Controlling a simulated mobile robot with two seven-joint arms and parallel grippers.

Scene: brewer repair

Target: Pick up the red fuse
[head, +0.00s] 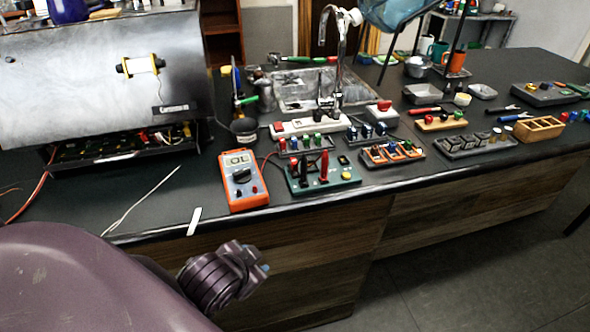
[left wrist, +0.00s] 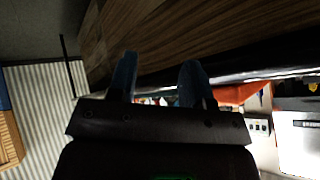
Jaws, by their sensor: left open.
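A small rack (head: 303,144) on the counter holds red, green and blue pieces behind the green tester board (head: 322,176). Its red piece (head: 283,145) may be the red fuse, but it is too small to be sure. Other red pieces show in the orange tray (head: 392,153) and near the brewer's open base. My left gripper (head: 262,268) is in front of the counter, below its top and apart from these things. In the left wrist view its two blue fingers (left wrist: 158,78) are spread with nothing between them. My right gripper is out of view.
The metal brewer (head: 105,80) stands at the left with its base (head: 120,150) open. An orange multimeter (head: 242,180) stands near the counter's front edge. A sink and tap (head: 330,60) are behind the racks. The counter left of the multimeter is mostly clear, with thin wires.

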